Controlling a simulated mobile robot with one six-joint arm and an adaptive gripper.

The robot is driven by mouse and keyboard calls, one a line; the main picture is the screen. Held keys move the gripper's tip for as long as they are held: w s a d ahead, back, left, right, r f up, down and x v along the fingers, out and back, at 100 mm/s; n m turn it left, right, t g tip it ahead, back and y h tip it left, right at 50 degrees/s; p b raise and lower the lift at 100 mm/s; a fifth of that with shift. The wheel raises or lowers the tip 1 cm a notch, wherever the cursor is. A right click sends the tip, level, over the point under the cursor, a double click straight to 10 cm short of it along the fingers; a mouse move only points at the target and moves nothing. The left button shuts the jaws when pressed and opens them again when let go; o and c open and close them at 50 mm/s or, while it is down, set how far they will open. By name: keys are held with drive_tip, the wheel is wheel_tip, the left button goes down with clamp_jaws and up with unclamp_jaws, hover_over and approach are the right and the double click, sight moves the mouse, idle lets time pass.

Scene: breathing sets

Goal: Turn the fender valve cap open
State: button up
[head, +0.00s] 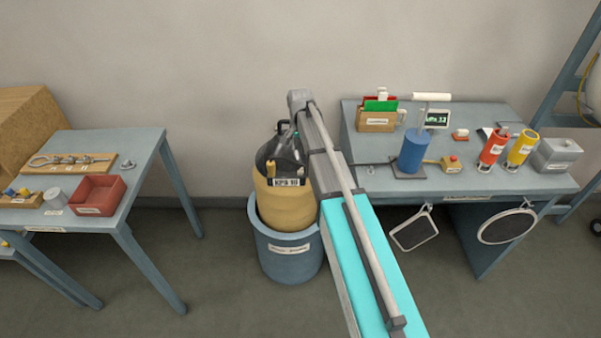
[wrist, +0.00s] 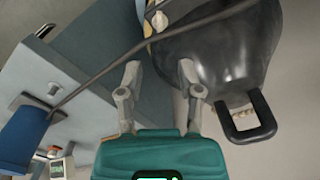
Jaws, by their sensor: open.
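The fender (head: 292,212) is a yellow, rounded body with a glossy black top and a dark number plate. It stands upright in a blue-grey tub (head: 288,255). In the wrist view its black top (wrist: 225,50) fills the upper right, with a black loop handle (wrist: 250,118). A small cream, knob-like part (wrist: 158,20) at its edge may be the valve cap; I cannot tell for sure. My gripper (wrist: 160,72) is open, its fingers apart beside the black top, nothing seen between them. In the head view my arm hides the fender's right side and the gripper's fingers.
A blue pump cylinder (head: 413,150) stands on the right bench (head: 490,183), among red and yellow cylinders (head: 493,150). A dark hose or rod (wrist: 120,65) crosses close to my fingers. The left table (head: 140,150) holds a red tray (head: 100,195). Floor is clear between table and tub.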

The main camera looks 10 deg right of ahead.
sight(301, 172)
drive_tip(key=shift+f+b, duration=4.95)
drive_tip(key=shift+f, duration=0.3)
clamp_jaws()
